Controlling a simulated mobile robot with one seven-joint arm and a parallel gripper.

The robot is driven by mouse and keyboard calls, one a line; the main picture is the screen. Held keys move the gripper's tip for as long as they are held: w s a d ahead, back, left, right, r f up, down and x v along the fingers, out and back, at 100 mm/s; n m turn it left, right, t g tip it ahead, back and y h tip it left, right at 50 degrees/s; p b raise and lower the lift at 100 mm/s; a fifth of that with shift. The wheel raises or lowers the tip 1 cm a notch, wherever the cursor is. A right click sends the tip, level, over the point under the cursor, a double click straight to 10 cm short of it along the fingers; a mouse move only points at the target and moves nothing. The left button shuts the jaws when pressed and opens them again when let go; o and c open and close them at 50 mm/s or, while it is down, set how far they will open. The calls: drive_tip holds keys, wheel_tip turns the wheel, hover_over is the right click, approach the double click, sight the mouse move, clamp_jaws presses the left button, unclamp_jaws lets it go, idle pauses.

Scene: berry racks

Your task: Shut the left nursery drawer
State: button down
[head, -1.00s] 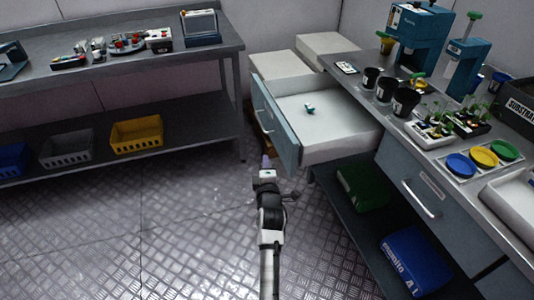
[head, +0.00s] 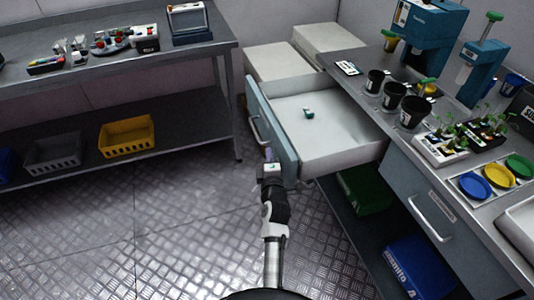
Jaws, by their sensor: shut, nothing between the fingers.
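The left nursery drawer (head: 338,151) is pulled out from the bench at the centre of the head view. Its blue-grey front (head: 272,128) faces left and carries a bar handle (head: 257,130). A small teal and white item (head: 309,113) lies on the drawer's white floor. My gripper (head: 268,156) is shut and empty, at the near lower end of the drawer front. Whether it touches the front, I cannot tell. My own wrist hides part of the fingers.
The right drawer front (head: 420,203) looks closed. The bench top holds black pots (head: 393,95), seedling trays (head: 441,149) and coloured dishes (head: 500,175). Green (head: 364,190) and blue (head: 412,264) boxes lie on the shelf below. The metal floor at left is clear.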

sight(333, 150)
drive_tip(key=shift+w+d, duration=0.2)
drive_tip(key=shift+d, duration=0.25)
drive_tip(key=shift+f, duration=0.1)
drive_tip(key=shift+w+d+f+b, duration=0.15)
drive_tip(key=shift+d+b, duration=0.2)
drive_tip(key=shift+b, duration=0.45)
drive_tip(key=w+d+b, duration=0.2)
drive_tip(key=d+b, duration=0.5)
drive_tip(key=w+d+b, duration=0.2)
drive_tip(key=d+b, duration=0.5)
drive_tip(key=w+d+b, duration=0.2)
drive_tip(key=d+b, duration=0.5)
drive_tip(key=b, duration=0.1)
drive_tip(key=shift+w+d, duration=0.1)
drive_tip(key=shift+w, duration=0.3)
drive_tip(key=shift+w+d+r+b, duration=0.2)
drive_tip(key=shift+d+b, duration=0.1)
drive_tip(key=shift+d, duration=0.25)
drive_tip(key=shift+a, duration=0.15)
